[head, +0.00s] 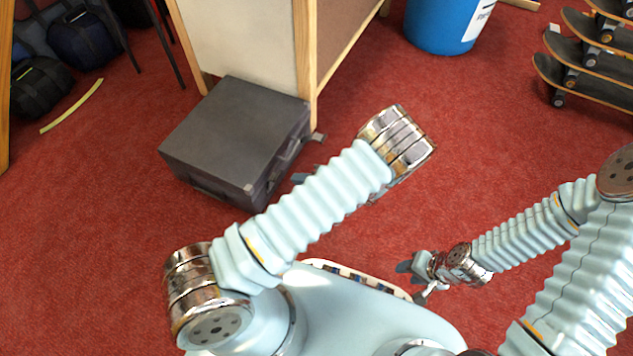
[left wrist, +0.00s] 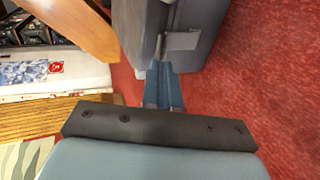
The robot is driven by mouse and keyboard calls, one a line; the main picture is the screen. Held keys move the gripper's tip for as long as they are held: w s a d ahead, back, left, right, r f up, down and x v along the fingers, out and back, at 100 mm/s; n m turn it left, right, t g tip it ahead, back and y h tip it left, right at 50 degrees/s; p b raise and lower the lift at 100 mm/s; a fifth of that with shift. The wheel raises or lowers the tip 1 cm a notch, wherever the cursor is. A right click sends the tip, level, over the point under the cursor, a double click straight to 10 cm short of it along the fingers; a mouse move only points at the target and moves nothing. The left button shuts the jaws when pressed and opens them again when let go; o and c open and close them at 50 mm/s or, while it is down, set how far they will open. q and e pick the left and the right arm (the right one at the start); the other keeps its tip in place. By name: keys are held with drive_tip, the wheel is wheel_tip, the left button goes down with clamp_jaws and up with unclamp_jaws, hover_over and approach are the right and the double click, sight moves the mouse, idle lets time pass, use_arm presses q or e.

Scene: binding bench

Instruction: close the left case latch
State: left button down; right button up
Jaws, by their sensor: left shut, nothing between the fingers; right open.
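The dark grey case (head: 235,135) lies flat on the red carpet, left of centre in the head view, and also shows in the left wrist view (left wrist: 200,20). A grey latch flap (head: 318,137) juts out from its right side, standing away from the wall. A flap also shows in the left wrist view (left wrist: 182,41), sticking out. I cannot tell whether it is the left latch. My left gripper (head: 301,178) is shut and empty beside the case's right side, partly hidden by my arm. Its fingertips (left wrist: 160,68) are just below the flap. My right gripper (head: 413,280) is open and empty, away from the case.
A wood-framed panel unit (head: 305,60) stands right behind the case, with a post close to the flap. A blue bin (head: 440,25) and skateboards (head: 590,75) are at the back right. Bags (head: 85,40) lie at the back left. Carpet between case and bin is clear.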

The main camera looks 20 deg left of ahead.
sight(280, 172)
use_arm(q)
drive_tip(key=x, duration=0.5)
drive_tip(key=shift+a+b, duration=0.15)
drive_tip(key=shift+b, duration=0.2)
drive_tip(key=a+r+h+p, duration=0.1)
drive_tip(key=a+h+p, duration=0.1)
drive_tip(key=p, duration=0.2)
drive_tip(key=shift+w+r, duration=0.1)
drive_tip(key=shift+r, duration=0.1)
drive_tip(key=shift+f, duration=0.2)
drive_tip(key=shift+r, duration=0.15)
